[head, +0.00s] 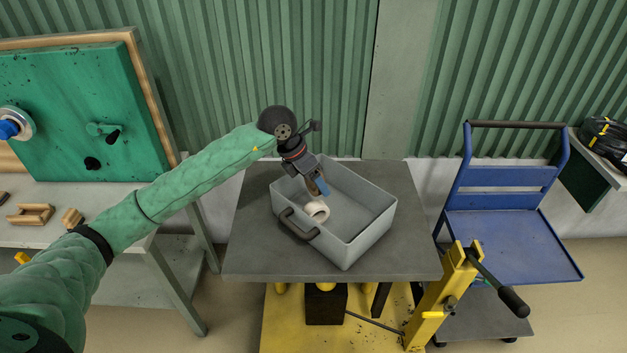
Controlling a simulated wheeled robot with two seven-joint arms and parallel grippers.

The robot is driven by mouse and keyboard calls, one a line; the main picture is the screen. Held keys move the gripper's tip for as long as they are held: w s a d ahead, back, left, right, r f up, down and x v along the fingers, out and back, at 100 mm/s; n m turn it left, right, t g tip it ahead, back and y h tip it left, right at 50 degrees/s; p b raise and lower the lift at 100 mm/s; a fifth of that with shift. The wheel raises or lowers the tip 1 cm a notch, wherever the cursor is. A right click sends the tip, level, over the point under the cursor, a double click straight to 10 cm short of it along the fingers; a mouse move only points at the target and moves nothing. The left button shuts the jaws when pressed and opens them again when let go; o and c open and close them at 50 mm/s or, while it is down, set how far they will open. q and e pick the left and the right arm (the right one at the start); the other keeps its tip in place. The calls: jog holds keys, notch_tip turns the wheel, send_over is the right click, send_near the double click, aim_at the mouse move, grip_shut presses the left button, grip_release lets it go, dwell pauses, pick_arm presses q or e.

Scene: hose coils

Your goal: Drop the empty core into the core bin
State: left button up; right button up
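The core bin is a grey open-topped tub (375,229) with a dark handle, standing on the grey table. The empty core (317,211) is a short white tube inside the outline of the bin, near its left side by the handle. My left gripper (319,192) reaches in from the left and points down over the bin, its fingertips right at the upper edge of the core. I cannot tell whether the fingers grip the core or are just above it, nor whether the core rests on the bin floor. My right gripper is out of view.
The grey lift table (250,240) on a yellow base holds the bin. A blue cart (510,235) stands to the right, with a yellow post and black-gripped lever (450,300) before it. A bench with a green board (80,110) and wooden blocks (32,215) is at left.

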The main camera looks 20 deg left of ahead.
pick_arm(q)
jog(key=o, duration=1.1)
jog(key=shift+r, duration=2)
